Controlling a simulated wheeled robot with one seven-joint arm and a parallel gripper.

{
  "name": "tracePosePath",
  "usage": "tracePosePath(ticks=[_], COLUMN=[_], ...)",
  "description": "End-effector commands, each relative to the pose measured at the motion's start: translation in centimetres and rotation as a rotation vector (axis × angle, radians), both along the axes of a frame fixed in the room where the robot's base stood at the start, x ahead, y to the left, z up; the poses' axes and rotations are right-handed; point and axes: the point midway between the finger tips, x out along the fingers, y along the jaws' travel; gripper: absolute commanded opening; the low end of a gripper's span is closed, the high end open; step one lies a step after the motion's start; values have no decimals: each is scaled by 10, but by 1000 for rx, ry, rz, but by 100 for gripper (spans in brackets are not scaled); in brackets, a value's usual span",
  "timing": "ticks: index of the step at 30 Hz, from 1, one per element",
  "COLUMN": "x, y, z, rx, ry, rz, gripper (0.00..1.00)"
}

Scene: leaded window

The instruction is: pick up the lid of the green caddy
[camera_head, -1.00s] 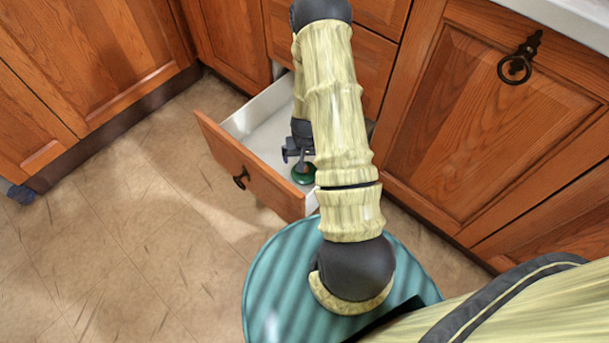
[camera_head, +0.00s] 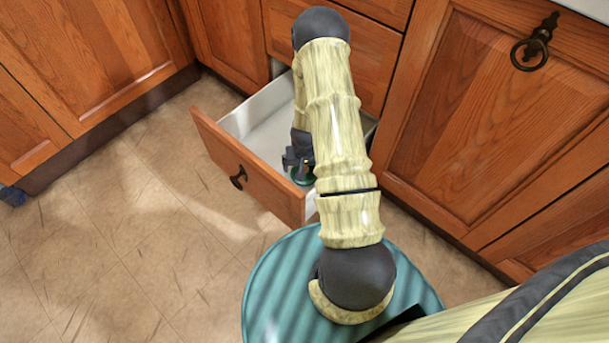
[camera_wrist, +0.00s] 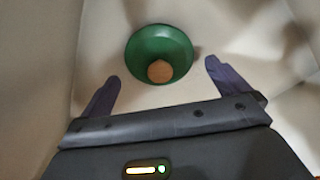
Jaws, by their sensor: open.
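The green lid (camera_wrist: 160,45) is round, with a tan wooden knob (camera_wrist: 160,71) on it. In the wrist view it lies on the pale drawer floor, ahead of and between my open fingers. My gripper (camera_wrist: 162,85) holds nothing. In the head view my gripper (camera_head: 294,162) is down inside the open drawer, just above the green lid (camera_head: 303,175), which is partly hidden by my gripper and arm. I cannot tell whether a caddy body is under the lid.
The lid is in an open wooden drawer (camera_head: 237,164) with white inner walls close around my gripper. Wooden cabinets (camera_head: 490,120) stand at the right and left.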

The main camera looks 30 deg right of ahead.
Motion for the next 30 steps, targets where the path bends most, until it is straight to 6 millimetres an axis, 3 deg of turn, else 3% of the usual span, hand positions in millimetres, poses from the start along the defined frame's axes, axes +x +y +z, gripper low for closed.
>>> tracePosePath(ticks=[2, 6, 23, 28, 30], x=[2, 3, 4, 4, 4], y=[-1, -1, -2, -2, -2], z=[-17, -26, -25, -25, -25], rx=[0, 0, 0, 0, 0], ry=[0, 1, 0, 0, 0], rz=[0, 0, 0, 0, 0], gripper=[100, 100, 100, 67, 64])
